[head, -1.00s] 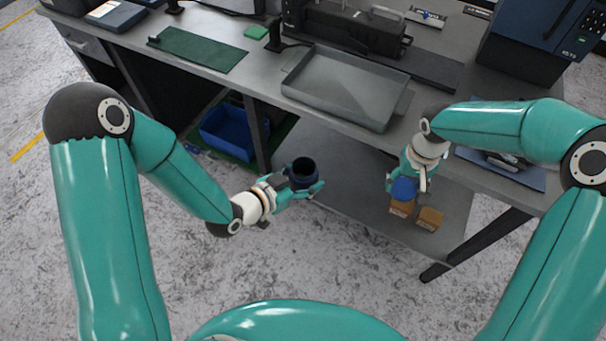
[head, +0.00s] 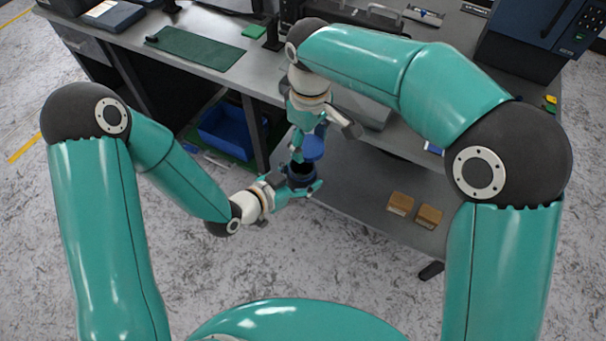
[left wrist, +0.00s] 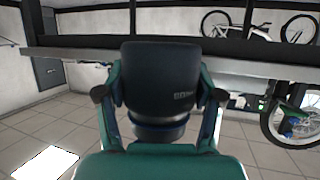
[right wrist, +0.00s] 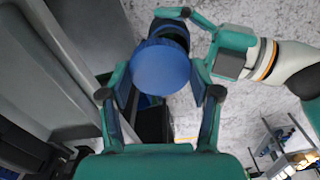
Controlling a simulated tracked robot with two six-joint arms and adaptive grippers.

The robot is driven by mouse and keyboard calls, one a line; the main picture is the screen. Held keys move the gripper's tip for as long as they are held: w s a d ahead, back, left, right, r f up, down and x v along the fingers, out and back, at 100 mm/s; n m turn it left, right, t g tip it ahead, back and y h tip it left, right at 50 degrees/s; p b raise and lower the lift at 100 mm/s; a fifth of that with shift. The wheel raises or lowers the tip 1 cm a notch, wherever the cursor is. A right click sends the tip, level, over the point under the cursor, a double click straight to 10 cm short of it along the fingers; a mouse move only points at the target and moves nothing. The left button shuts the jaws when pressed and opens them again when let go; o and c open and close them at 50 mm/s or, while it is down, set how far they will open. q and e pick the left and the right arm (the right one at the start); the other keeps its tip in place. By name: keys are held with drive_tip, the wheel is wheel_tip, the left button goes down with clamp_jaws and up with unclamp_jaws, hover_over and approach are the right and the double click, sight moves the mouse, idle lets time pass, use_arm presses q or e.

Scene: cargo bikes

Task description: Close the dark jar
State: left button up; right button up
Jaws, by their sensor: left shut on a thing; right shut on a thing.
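The dark jar (head: 302,171) is upright with its open mouth facing up. My left gripper (head: 304,186) is shut around its body; the left wrist view shows the jar (left wrist: 160,78) between both fingers. My right gripper (head: 306,146) is shut on the round blue lid (head: 314,149) and holds it just above the jar, a little to the right of its mouth. In the right wrist view the lid (right wrist: 160,68) sits between the fingers and covers part of the jar (right wrist: 172,28) behind it. The exact gap between lid and jar is hard to tell.
Two small cardboard boxes (head: 400,203) stand on the lower shelf (head: 355,190) to the right. A blue bin (head: 228,132) is under the bench at left. The bench top (head: 225,78) lies behind my arms; a metal tray (head: 362,108) there is partly hidden by my right arm.

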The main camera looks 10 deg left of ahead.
drive_tip(key=shift+s+a+r+n, duration=0.4)
drive_tip(key=shift+a+r, duration=0.1)
drive_tip(key=shift+a, duration=0.2)
drive_tip(key=shift+w+f, duration=0.1)
drive_tip(key=shift+f, duration=0.05)
drive_tip(key=shift+f, duration=1.9)
drive_tip(key=shift+f, duration=0.85)
drive_tip(key=shift+f, duration=0.55)
